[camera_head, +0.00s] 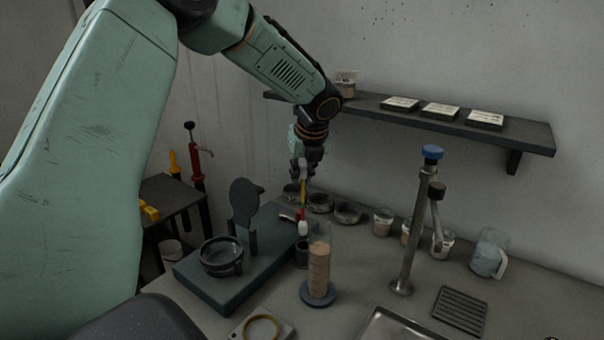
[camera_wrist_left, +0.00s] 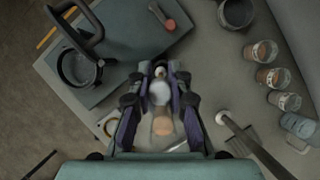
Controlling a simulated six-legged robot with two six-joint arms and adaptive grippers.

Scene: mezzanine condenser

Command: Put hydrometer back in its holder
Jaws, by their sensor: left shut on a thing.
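My left gripper (camera_head: 302,176) is shut on the hydrometer (camera_head: 303,212), a thin upright stick with yellow and red bands and a white bulb at its lower end. The bulb appears just above a small dark cup (camera_head: 301,254), which may be the holder; contact cannot be told. A clear cylinder (camera_head: 319,262) with brown liquid stands close in front and partly hides the cup. In the left wrist view a whitish round end of the hydrometer (camera_wrist_left: 160,93) shows between the fingers, with the cylinder's brown contents beyond. My right gripper is not in view.
A dark green base plate (camera_head: 215,282) with a black ring and upright plate stands left. Dark bowls (camera_head: 348,212) and several brown-filled cups line the wall. A blue-topped tap (camera_head: 408,240) and a jug (camera_head: 490,252) stand right. A wall shelf (camera_head: 450,115) is behind.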

